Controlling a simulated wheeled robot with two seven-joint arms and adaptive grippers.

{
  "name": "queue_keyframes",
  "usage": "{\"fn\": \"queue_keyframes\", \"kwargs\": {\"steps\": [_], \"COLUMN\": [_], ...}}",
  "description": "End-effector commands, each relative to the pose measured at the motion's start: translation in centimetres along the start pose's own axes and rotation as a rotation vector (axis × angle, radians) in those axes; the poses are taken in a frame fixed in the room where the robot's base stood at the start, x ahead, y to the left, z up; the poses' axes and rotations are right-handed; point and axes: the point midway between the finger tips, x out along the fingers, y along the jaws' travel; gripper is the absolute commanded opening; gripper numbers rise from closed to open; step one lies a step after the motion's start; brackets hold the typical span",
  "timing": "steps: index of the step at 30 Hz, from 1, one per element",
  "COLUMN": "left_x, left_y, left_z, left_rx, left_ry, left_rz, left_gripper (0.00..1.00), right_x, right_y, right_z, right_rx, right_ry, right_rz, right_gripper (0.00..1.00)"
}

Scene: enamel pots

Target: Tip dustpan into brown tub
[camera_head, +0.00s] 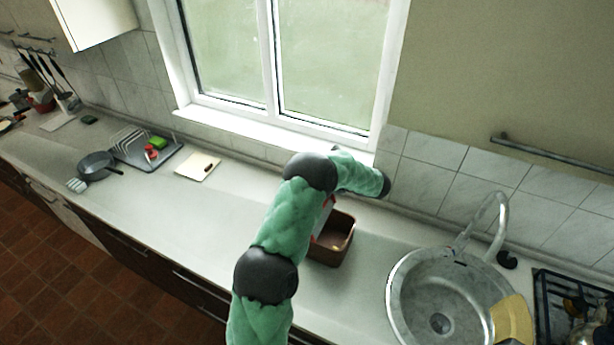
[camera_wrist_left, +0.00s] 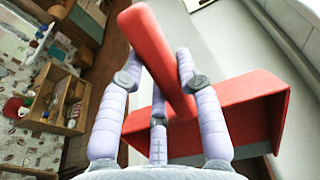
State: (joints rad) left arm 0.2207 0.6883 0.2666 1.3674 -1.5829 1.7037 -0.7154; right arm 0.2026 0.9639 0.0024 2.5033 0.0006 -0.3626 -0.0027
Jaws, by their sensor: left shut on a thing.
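The brown tub (camera_head: 346,225) stands on the counter left of the sink, partly hidden by my green-sleeved arm. Something small and yellowish lies inside it. The red dustpan (camera_wrist_left: 250,105) fills the right and middle of the left wrist view. My left gripper (camera_wrist_left: 160,62) has its lilac fingers closed around the dustpan's red handle (camera_wrist_left: 150,45). In the head view my arm hides the gripper and nearly all of the dustpan; only a sliver of red shows above the tub's left side. I cannot tell whether the pan touches the tub. My right gripper is not in view.
The sink (camera_head: 440,300) with its tap (camera_head: 485,225) is right of the tub, and a stove (camera_head: 575,300) is beyond it. A cutting board (camera_head: 197,166), dish rack (camera_head: 145,150) and dark pan (camera_head: 97,165) stand farther left. The window wall is behind.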

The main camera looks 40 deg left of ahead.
Motion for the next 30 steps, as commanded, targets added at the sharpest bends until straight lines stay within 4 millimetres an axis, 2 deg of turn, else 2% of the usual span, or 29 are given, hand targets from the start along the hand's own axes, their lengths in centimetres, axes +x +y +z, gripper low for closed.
{"fn": "queue_keyframes", "kwargs": {"steps": [7, 30], "left_x": [-0.3, -0.9], "left_y": [0.0, 0.0], "left_z": [1.6, 4.5], "left_rx": [-0.005, -0.006], "left_ry": [0.12, 0.539], "left_rz": [0.001, 0.003], "left_gripper": [0.0, 0.0], "right_x": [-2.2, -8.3], "right_y": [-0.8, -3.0], "right_z": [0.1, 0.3], "right_rx": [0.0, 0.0], "right_ry": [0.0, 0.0], "right_rz": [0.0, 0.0], "right_gripper": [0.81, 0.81]}}
